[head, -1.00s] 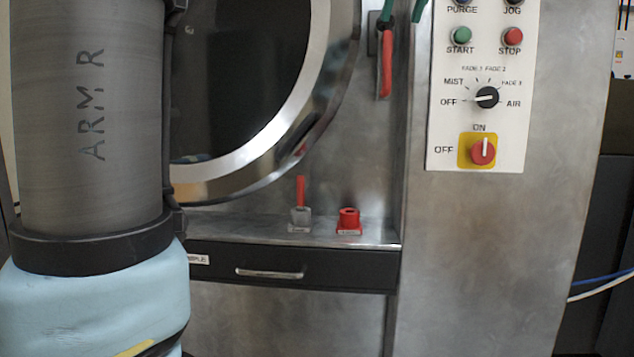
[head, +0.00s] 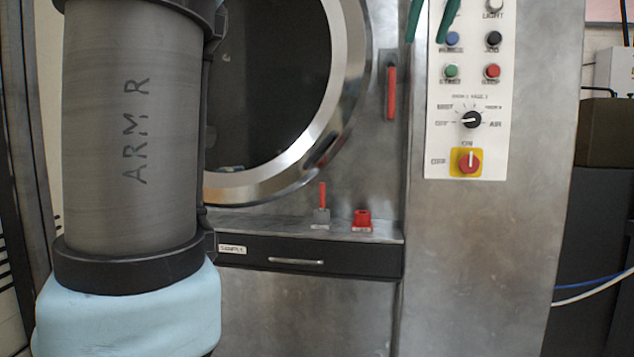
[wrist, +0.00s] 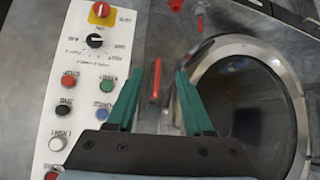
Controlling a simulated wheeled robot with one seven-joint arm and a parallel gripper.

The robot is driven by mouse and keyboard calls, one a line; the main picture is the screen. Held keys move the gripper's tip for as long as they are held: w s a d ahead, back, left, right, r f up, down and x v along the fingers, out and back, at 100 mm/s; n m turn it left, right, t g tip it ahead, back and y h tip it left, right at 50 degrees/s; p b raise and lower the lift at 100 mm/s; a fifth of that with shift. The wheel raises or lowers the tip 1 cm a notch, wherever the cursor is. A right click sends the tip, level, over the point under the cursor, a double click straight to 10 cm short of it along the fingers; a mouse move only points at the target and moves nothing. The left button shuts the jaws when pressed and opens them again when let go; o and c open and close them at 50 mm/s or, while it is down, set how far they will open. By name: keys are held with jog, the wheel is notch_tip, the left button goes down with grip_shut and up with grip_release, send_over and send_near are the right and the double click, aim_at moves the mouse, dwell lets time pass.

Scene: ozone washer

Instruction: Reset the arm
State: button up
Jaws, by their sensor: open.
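My gripper (head: 432,22) shows at the top of the head view as two green fingers, open and empty, in front of the washer near the control panel's left edge. In the wrist view my gripper (wrist: 161,76) has its fingers spread, with the red door handle (wrist: 155,82) seen between them. In the head view the red handle (head: 391,93) hangs below and left of the fingers, apart from them. My arm fills the left of the head view, and its wrist is out of that view.
The washer's round door (head: 345,95) looks shut. The control panel (head: 466,140) has buttons, a black dial and a red-yellow switch. Below are a ledge with a red-handled lever (head: 322,205), a red knob (head: 362,221) and a black drawer (head: 320,257). Cables (head: 598,290) run at right.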

jog(key=w+a+f+m+g, duration=0.1)
jog(key=w+a+f+g, duration=0.15)
jog(key=f, duration=0.75)
jog(key=w+a+f+m+g, duration=0.1)
jog(key=w+a+f, duration=0.25)
jog(key=f, duration=0.65)
jog(key=w+a+f+m+g, duration=0.15)
jog(key=a+f, duration=0.25)
jog(key=f, duration=0.7)
jog(key=s+a+f+n+g, duration=0.1)
jog(key=s+a+f, duration=0.6)
jog(key=f, duration=0.4)
jog(key=s+a+f+n+g, duration=0.1)
jog(key=s+a+f+g, duration=0.1)
jog(key=s+a+f, duration=0.5)
notch_tip(320, 180, up, 12)
jog(key=w+a+p, duration=0.1)
jog(key=w+p, duration=0.1)
jog(key=p, duration=1.3)
jog(key=shift+w, duration=0.15)
